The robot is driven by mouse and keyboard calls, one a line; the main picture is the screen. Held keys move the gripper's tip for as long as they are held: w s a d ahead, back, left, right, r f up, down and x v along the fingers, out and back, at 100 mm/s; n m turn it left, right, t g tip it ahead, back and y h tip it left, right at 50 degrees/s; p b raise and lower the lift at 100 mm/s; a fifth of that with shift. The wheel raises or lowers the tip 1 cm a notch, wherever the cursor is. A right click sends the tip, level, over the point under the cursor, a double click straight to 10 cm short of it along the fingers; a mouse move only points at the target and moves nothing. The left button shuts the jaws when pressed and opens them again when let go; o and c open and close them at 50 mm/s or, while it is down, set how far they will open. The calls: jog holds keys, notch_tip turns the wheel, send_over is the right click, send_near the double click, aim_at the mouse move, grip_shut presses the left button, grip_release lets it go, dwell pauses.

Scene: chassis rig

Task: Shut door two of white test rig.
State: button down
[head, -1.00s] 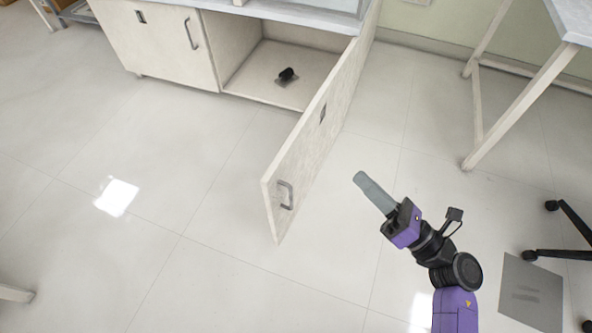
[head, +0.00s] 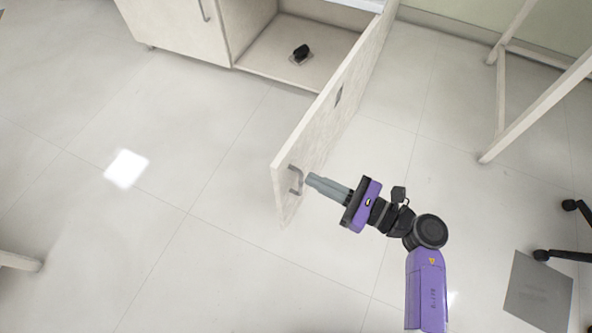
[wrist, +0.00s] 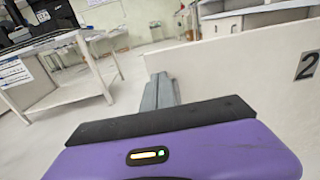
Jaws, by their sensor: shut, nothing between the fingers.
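The white rig's door two (head: 335,108) stands wide open in the head view, swung out from the cabinet toward me. Its grey handle (head: 295,180) is near the door's free end, on the face toward my arm. My gripper (head: 311,180) is shut and empty, its fingertips right beside the handle; I cannot tell whether they touch. The handle is not visible in the wrist view.
The open compartment (head: 270,60) holds a small black object (head: 300,53). A closed door (head: 180,25) is to its left. A white table frame (head: 530,110) stands at the right, with dark chair legs (head: 570,250) below.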

aim_at(284, 166)
jog(key=b+x, duration=0.1)
jog(key=x, duration=0.4)
jog(key=shift+w+a, duration=0.2)
jog(key=shift+a, duration=0.15)
jog(key=shift+a, duration=0.1)
